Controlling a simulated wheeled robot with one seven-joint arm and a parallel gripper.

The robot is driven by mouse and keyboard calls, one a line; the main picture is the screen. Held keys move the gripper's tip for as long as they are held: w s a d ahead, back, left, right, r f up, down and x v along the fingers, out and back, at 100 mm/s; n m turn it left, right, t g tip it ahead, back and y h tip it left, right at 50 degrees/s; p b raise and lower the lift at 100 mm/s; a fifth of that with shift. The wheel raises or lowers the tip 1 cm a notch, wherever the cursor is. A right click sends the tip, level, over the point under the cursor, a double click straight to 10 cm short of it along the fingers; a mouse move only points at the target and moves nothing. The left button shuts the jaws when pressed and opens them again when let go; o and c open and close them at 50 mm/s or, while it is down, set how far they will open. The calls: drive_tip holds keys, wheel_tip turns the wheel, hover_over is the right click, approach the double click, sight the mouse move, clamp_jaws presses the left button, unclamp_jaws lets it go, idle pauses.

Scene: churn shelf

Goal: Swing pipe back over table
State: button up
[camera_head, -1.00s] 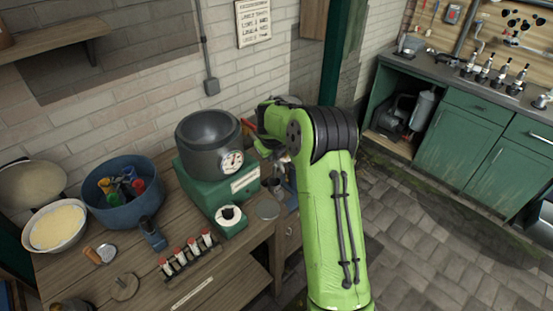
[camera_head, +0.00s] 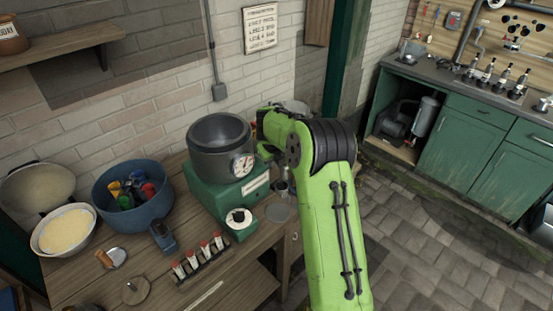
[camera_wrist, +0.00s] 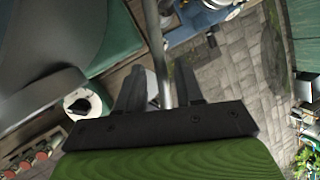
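A thin grey metal pipe (camera_wrist: 154,40) runs down from the top of the wrist view and passes between the fingers of my gripper (camera_wrist: 160,88). The fingers stand on either side of it; whether they touch it is unclear. In the head view my green arm hides the gripper and most of the area around the pipe. The wooden table (camera_head: 85,283) carries a dark round pot with a dial (camera_head: 222,160) on a green base (camera_head: 225,195). The pot's side also fills the left of the wrist view (camera_wrist: 45,45).
A blue tub (camera_head: 132,205) and a pale bowl (camera_head: 64,232) are at left. Paved floor (camera_head: 405,240) is open right of the table; green cabinets (camera_head: 480,150) stand behind.

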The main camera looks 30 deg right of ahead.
drive_tip(key=v, duration=1.5)
drive_tip(key=shift+s+a+r, duration=0.15)
drive_tip(key=shift+s+r, duration=0.05)
drive_tip(key=shift+r, duration=0.1)
drive_tip(key=shift+c, duration=0.3)
